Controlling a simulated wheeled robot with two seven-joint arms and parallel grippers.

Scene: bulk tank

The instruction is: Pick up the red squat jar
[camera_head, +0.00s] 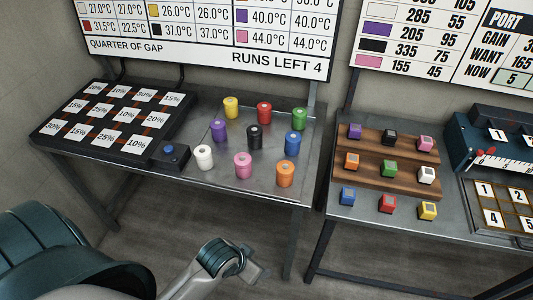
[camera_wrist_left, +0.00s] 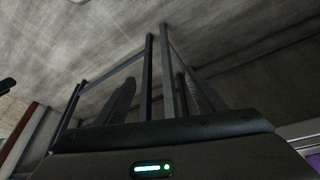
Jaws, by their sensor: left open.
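My left gripper (camera_head: 256,271) is low in front of the table's front edge, well apart from the red jar. In the left wrist view its two dark fingers (camera_wrist_left: 158,100) stand apart with nothing between them; table legs show behind, and no jar shows there. My right gripper is not in view.
Purple, green, white, pink and orange jars crowd the left table (camera_head: 226,183). A black panel of percentage tiles (camera_head: 72,133) and a blue button box (camera_head: 170,153) lie to the left. A right table holds a wooden stepped rack (camera_head: 386,160) with coloured blocks. A gap separates the tables.

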